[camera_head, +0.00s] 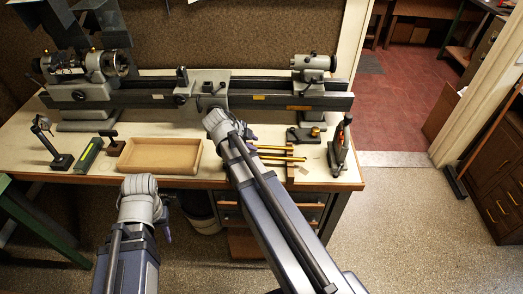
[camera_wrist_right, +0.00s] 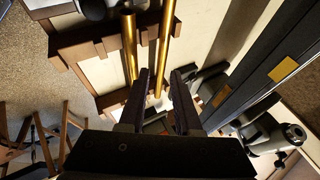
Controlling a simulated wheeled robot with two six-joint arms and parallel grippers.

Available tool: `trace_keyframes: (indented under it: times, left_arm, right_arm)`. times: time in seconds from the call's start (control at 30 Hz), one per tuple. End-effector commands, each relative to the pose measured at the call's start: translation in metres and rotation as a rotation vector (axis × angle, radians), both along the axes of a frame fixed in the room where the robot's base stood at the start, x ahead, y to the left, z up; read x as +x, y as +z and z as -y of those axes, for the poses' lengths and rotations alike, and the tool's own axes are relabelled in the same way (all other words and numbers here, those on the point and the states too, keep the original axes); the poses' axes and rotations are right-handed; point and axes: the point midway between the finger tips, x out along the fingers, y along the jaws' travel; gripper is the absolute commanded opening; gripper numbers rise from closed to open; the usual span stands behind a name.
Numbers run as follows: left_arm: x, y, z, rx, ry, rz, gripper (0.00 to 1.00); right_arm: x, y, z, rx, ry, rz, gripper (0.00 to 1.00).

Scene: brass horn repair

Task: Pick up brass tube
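Two brass tubes lie side by side on a small wooden rack (camera_head: 291,172) on the bench. They are the rear tube (camera_head: 278,148) and the front tube (camera_head: 285,158); their left ends are hidden behind my right arm. In the right wrist view one tube (camera_wrist_right: 130,45) lies left of the fingers and another tube (camera_wrist_right: 167,45) runs toward the gap between them. My right gripper (camera_wrist_right: 163,73) is open and near the tubes; I cannot tell whether it touches one. My left gripper (camera_head: 141,190) is low in front of the bench, its fingers hidden.
A lathe (camera_head: 205,91) spans the back of the bench. An empty wooden tray (camera_head: 160,171) lies left of my right arm. A green block (camera_head: 89,156) and small stands are further left. A small black tool with a brass knob (camera_head: 304,134) and an upright tool (camera_head: 340,148) stand right.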

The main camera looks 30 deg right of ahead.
Motion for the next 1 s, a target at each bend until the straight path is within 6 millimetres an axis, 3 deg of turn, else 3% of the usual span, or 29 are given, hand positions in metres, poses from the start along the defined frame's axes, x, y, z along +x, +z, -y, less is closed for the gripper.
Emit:
trace_keyframes:
  times: [0.23,0.6,0.87,1.0]
  left_arm:
    - [0.000,-0.007,0.000,0.000,0.000,0.000,0.40]
    - [0.000,-0.044,0.000,0.000,0.000,0.000,0.40]
    - [0.000,-0.043,0.000,0.000,0.000,0.000,0.40]
    - [0.000,-0.043,0.000,0.000,0.000,0.000,0.40]
  right_arm:
    - [0.003,-0.007,0.004,0.001,-0.001,0.000,0.32]
    - [0.015,-0.044,0.027,0.001,-0.001,0.000,0.32]
    - [0.015,-0.043,0.029,0.000,0.001,-0.001,0.32]
    - [0.015,-0.043,0.029,0.000,0.001,-0.001,0.17]
